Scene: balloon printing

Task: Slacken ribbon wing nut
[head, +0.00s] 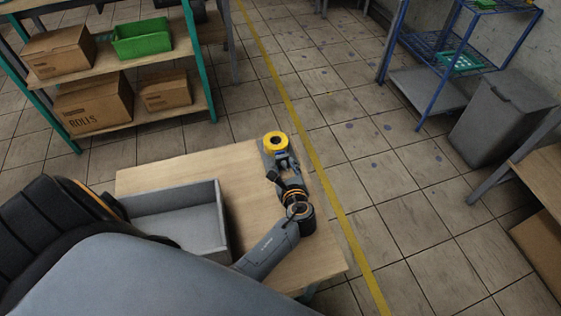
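A yellow ring with a dark centre (275,142) sits at the far end of a narrow grey device on the right part of the wooden table (150,177). I cannot make out a separate wing nut. My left arm reaches in from the lower left, and its black, orange-ringed wrist is over the table's right side. My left gripper (280,162) is just on the near side of the yellow ring, pointing toward it. The fingers are small and overlap the grey device, so contact and finger opening cannot be told. My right gripper is not in view.
An open grey tray (217,207) stands on the table left of my wrist. A shelf at upper left holds cardboard boxes (93,103) and a green bin (142,38). A blue rack (437,55) and a grey bin (502,120) stand at right.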

